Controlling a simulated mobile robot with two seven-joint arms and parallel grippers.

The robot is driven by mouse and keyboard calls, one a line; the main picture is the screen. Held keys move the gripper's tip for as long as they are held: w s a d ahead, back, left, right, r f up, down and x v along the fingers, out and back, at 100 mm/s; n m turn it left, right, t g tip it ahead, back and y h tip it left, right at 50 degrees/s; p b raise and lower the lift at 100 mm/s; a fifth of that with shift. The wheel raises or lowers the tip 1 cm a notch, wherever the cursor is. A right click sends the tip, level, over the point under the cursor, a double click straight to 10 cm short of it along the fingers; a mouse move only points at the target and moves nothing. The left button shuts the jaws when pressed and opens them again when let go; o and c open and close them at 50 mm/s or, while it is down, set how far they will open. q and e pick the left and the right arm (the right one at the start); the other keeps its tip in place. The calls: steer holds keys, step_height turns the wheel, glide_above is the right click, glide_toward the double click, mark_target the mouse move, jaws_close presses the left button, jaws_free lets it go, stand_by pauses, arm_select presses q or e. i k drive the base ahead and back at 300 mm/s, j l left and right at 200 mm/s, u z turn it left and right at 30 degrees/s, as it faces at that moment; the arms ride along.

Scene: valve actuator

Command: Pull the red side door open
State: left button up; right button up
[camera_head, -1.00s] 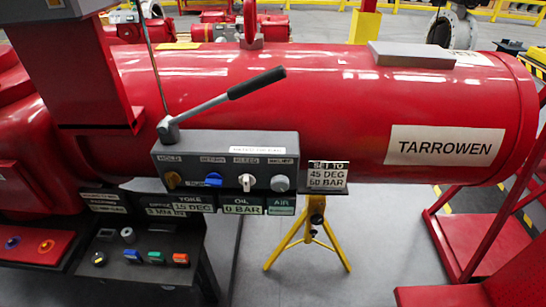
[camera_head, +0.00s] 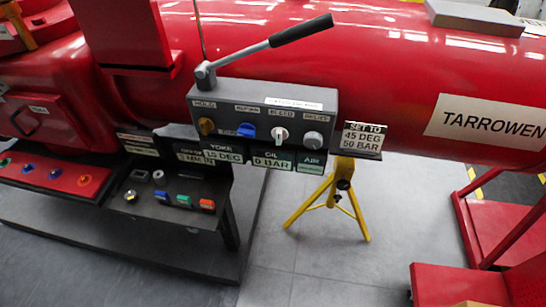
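A squarish red panel (camera_head: 36,122) with a small pale label shows on the side of the red housing at the left. It looks like the red side door and appears shut, lying flush with the housing. Its hinges and any handle are too small to make out. Neither of my grippers is in view.
A long red cylinder (camera_head: 395,75) marked TARROWEN runs across the back. A grey control box (camera_head: 262,120) with a black-handled lever (camera_head: 270,45) is in front.

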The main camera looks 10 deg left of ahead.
mark_target(46, 118)
steer(key=u, duration=1.9)
